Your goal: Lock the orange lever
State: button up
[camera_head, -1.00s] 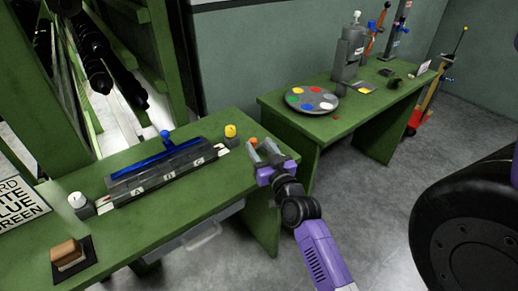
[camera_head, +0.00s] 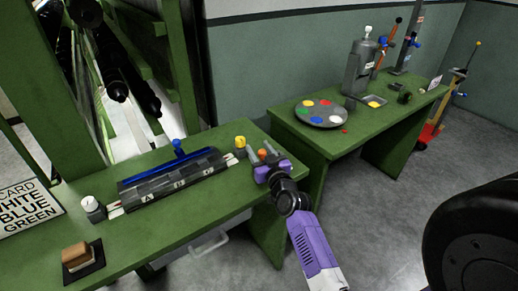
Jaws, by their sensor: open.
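A small orange piece (camera_head: 262,154) shows at the right end of the near green table, between or just behind my fingertips. It may be the orange lever's end; its shape is mostly hidden. My gripper (camera_head: 262,151), grey fingers on a purple body, is open around it in the picture. I cannot tell whether the fingers touch it. A taller orange-red lever with a dark tip (camera_head: 386,48) stands tilted beside a grey machine on the far table.
A yellow-topped knob (camera_head: 240,142) stands close left of my fingers. A grey lettered box with a blue bar (camera_head: 172,176) lies further left. The far table holds a colour-dotted disc (camera_head: 321,113) and the grey machine (camera_head: 361,66).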

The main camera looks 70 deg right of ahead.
jog(key=shift+c, duration=0.2)
grip_shut()
dwell(1.3)
